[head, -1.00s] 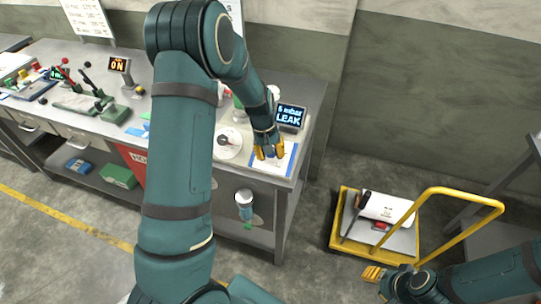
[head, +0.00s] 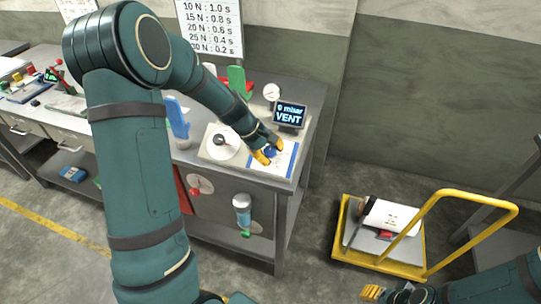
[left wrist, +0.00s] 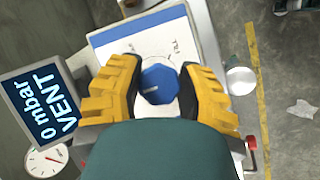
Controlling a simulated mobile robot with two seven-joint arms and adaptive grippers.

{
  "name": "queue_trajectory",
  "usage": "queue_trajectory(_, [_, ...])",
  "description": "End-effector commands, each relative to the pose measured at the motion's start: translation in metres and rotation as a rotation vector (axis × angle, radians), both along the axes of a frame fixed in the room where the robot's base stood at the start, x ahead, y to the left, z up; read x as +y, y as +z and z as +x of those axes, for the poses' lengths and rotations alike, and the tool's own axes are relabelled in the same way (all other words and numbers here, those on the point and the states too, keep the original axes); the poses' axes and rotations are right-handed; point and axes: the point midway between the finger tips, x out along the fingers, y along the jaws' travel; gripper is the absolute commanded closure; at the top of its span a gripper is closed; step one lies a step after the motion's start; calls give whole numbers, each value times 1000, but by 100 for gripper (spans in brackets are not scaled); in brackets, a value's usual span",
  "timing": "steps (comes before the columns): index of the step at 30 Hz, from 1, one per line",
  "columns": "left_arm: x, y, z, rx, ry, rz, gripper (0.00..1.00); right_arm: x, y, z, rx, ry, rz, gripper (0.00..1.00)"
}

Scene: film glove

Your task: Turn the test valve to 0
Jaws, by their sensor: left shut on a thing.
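The test valve is a blue faceted knob (left wrist: 160,84) with a white pointer line, on a white plate with a blue border (left wrist: 111,38). The pointer points left in the left wrist view; FILL is printed at the upper right, and other marks are hidden or too small. My left gripper (left wrist: 158,88) is shut on the knob, one yellow finger on each side. It also shows in the head view (head: 267,150) at the bench's right end. The display (head: 289,115) reads 0 mbar VENT. My right gripper (head: 372,292) is low at the right, away from the bench.
A round dial (head: 222,141) lies left of the valve plate, and a small gauge (head: 271,92) stands behind it. A blue glove shape (head: 177,118) stands further left. A yellow trolley (head: 397,267) stands on the floor at the right.

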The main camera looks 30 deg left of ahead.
Motion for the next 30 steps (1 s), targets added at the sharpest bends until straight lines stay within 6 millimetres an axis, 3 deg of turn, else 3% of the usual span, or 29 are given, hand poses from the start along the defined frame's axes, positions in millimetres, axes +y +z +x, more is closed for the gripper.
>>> queue_trajectory(18, [-2, -2, -1, 1, 35, -25, 98, 0, -5, -2, 3, 3, 1, 61])
queue_trajectory(19, [-2, -2, -1, 1, 35, -25, 56, 0, -5, -2, 3, 3, 1, 61])
queue_trajectory(21, [-2, -2, -1, 0, 35, -24, 32, 0, -5, -2, 3, 3, 1, 61])
queue_trajectory(30, [-1, 0, -1, -3, 36, -22, 30, 0, -4, -1, 3, 3, 1, 61])
